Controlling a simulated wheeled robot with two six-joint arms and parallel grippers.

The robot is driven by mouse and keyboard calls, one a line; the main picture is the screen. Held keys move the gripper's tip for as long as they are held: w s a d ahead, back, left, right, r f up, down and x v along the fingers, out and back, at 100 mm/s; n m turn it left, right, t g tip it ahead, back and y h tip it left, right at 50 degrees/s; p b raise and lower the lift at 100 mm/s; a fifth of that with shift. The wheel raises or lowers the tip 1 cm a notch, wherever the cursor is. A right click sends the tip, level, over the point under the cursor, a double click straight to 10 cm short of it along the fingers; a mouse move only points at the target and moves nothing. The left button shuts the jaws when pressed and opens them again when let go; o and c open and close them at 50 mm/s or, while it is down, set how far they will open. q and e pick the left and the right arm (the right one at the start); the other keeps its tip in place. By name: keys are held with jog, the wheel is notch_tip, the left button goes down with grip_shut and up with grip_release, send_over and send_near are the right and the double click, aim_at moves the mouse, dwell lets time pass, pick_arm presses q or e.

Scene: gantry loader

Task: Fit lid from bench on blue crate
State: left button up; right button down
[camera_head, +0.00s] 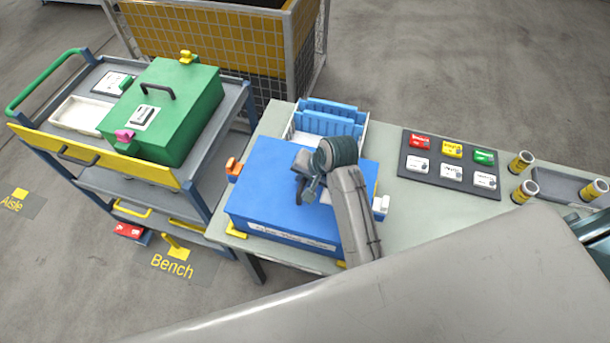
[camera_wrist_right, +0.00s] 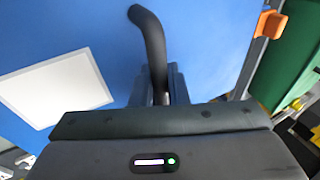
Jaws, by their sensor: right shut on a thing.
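The blue crate (camera_head: 283,236) stands on the grey-green bench, with a white label strip along its front. A flat blue lid (camera_head: 262,185) covers its top; whether it is fully seated I cannot tell. My right gripper (camera_head: 306,190) is over the lid, shut on its dark handle. In the right wrist view, the gripper (camera_wrist_right: 161,85) closes on the curved black handle (camera_wrist_right: 150,35), with the blue lid (camera_wrist_right: 200,35) and its white label (camera_wrist_right: 62,85) below. An orange latch (camera_head: 234,168) is at the crate's left end, a white latch (camera_head: 380,205) at its right. My left gripper is out of view.
A trolley (camera_head: 215,170) on the left carries a closed green crate (camera_head: 185,120). Behind the blue crate is a bin of blue dividers (camera_head: 330,122). A dark panel of coloured blocks (camera_head: 450,163) and several yellow-banded cylinders (camera_head: 522,162) stand to the right.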

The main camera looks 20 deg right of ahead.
jog(key=shift+f, duration=0.6)
jog(key=c, duration=1.3)
grip_release()
jog(key=shift+c, duration=0.2)
jog(key=b+v, duration=0.2)
jog(key=v, duration=0.9)
jog(key=shift+b, duration=0.35)
jog(key=shift+f, duration=0.1)
